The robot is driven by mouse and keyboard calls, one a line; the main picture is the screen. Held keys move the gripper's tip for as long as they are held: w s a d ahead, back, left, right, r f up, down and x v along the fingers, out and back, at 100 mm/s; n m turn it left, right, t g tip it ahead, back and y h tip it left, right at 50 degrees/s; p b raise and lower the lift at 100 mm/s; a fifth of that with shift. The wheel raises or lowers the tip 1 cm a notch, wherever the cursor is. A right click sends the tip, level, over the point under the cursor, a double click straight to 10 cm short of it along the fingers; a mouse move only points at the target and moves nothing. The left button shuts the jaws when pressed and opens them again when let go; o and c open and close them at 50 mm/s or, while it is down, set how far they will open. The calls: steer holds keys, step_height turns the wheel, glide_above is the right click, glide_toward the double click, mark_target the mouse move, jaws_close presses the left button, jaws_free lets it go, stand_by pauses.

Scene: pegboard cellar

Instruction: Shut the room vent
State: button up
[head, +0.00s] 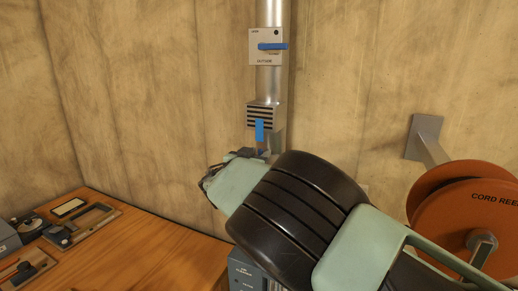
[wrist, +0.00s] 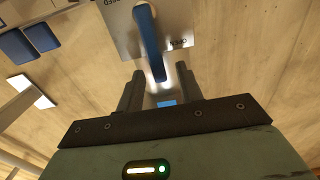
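The room vent (head: 263,114) is a small metal box with dark slats on an upright duct. Its blue lever (head: 259,131) points down in the head view. In the wrist view a blue lever (wrist: 149,40) stands on a pale plate (wrist: 118,30) with upside-down lettering; "OPEN" reads beside the lever and part of another word at the upper left. My gripper (wrist: 160,78) is open, a finger on each side of the lever's end, with gaps visible. The fingertips are mostly hidden behind my wrist in the head view.
Above the vent, a plate marked "OUTSIDE" (head: 260,57) carries another blue handle (head: 272,46), lying sideways. An orange cord reel (head: 470,205) is mounted on the right wall. A wooden bench (head: 150,250) with trays stands at the lower left.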

steer(key=shift+w+d, duration=0.1)
steer(key=shift+w, duration=0.05)
jaws_close()
steer(key=shift+f+b, duration=0.3)
steer(key=shift+b, duration=0.75)
